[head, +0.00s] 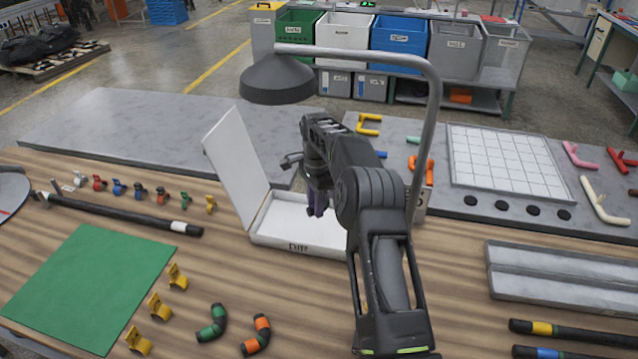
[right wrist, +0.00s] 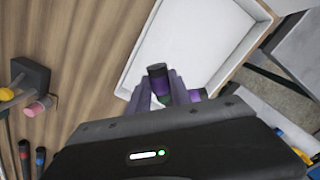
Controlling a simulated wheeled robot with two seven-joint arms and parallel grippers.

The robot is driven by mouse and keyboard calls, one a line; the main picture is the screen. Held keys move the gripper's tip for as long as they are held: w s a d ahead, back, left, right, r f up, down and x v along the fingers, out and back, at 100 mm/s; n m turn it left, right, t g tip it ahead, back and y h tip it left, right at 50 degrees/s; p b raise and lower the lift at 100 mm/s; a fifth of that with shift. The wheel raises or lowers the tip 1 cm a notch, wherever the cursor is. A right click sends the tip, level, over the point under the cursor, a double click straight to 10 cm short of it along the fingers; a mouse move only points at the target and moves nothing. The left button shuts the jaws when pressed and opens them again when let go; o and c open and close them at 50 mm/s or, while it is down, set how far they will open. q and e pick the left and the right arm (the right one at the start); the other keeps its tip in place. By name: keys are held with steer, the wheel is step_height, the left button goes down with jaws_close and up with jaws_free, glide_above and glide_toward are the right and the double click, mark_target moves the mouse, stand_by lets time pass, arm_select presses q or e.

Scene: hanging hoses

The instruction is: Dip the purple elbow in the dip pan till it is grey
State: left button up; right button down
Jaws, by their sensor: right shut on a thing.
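My right gripper (head: 317,207) reaches down over the dip pan (head: 275,238), a shallow white tray with a raised lid at its left. In the right wrist view my right gripper (right wrist: 160,88) is shut on the purple elbow (right wrist: 158,80), whose dark ends show on both sides of the fingers. The elbow still looks purple. The pan's white inside (right wrist: 195,45) lies behind it. I cannot tell whether the elbow touches the pan floor. My left gripper is not in view.
A grey lamp (head: 280,80) on a bent pipe hangs over the pan. A green mat (head: 90,285) lies at left. Green and orange elbows (head: 212,322) and yellow clips (head: 158,306) lie in front. A white grid board (head: 505,160) and grey tray (head: 560,275) are at right.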

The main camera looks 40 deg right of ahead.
steer(key=shift+w+d+r+m, duration=0.1)
steer(key=shift+d+m, duration=0.3)
steer(key=shift+d, duration=0.2)
steer(key=shift+a+f+b, duration=0.1)
steer(key=shift+f+b, duration=1.1)
steer(key=shift+f, duration=0.65)
steer(key=shift+f+b, duration=1.3)
steer(key=shift+f, duration=1.25)
